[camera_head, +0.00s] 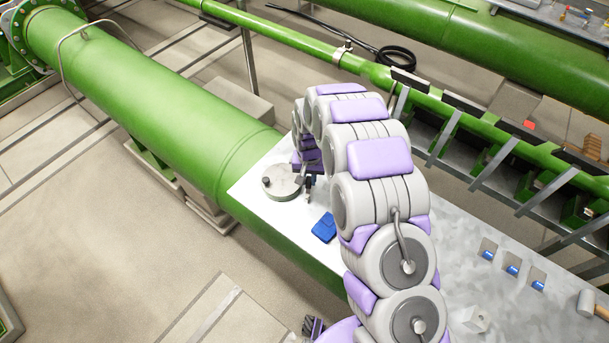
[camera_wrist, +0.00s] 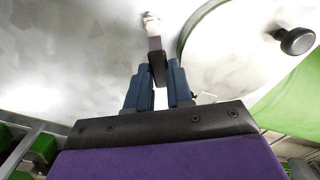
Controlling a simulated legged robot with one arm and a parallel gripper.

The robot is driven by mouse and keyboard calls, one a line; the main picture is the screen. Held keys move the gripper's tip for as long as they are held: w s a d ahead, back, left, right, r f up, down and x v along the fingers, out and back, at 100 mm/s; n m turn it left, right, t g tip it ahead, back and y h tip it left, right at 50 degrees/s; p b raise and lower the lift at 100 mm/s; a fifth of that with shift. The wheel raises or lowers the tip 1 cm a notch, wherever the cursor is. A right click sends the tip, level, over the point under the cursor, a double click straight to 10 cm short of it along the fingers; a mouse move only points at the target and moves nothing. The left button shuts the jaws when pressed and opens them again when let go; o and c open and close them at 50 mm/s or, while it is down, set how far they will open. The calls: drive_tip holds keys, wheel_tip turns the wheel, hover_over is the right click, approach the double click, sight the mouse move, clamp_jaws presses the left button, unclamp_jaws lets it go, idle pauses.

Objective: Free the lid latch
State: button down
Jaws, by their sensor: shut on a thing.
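A round, pale metal lid (camera_head: 283,183) with a dark knob lies on the white work surface, left of my arm. In the wrist view the lid (camera_wrist: 225,60) fills the upper right, its black knob (camera_wrist: 297,40) near the edge. My gripper (camera_wrist: 158,74) has blue-grey fingers shut on a short dark bar, which looks like the latch (camera_wrist: 155,52), close beside the lid's rim. A pale rounded end of the bar points away from me. In the head view my gripper (camera_head: 309,184) is small and partly hidden by my arm, right of the lid.
A blue block (camera_head: 324,228) lies on the work surface near the lid. Several small blue pieces (camera_head: 513,269), a pale block (camera_head: 475,318) and a mallet (camera_head: 592,304) are to the right. A large green pipe (camera_head: 150,100) runs at the left.

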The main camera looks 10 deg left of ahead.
drive_tip(key=m, duration=0.1)
drive_tip(key=d+m, duration=0.1)
drive_tip(key=m, duration=0.1)
drive_tip(key=shift+w+d+r+m+p, duration=0.15)
drive_tip(key=shift+w+r+m+p, duration=0.05)
drive_tip(key=shift+m+p, duration=0.15)
drive_tip(key=shift+s+d+m, duration=0.1)
drive_tip(key=shift+d+m, duration=0.15)
drive_tip(key=shift+m, duration=0.4)
drive_tip(key=shift+s+d+m, duration=0.1)
drive_tip(key=shift+d+m, duration=0.1)
drive_tip(key=shift+m, duration=0.4)
drive_tip(key=c, duration=1.4)
unclamp_jaws()
drive_tip(key=o, duration=0.4)
drive_tip(key=shift+f, duration=0.15)
drive_tip(key=shift+d, duration=0.1)
wheel_tip(320, 180, up, 17)
drive_tip(key=p, duration=0.1)
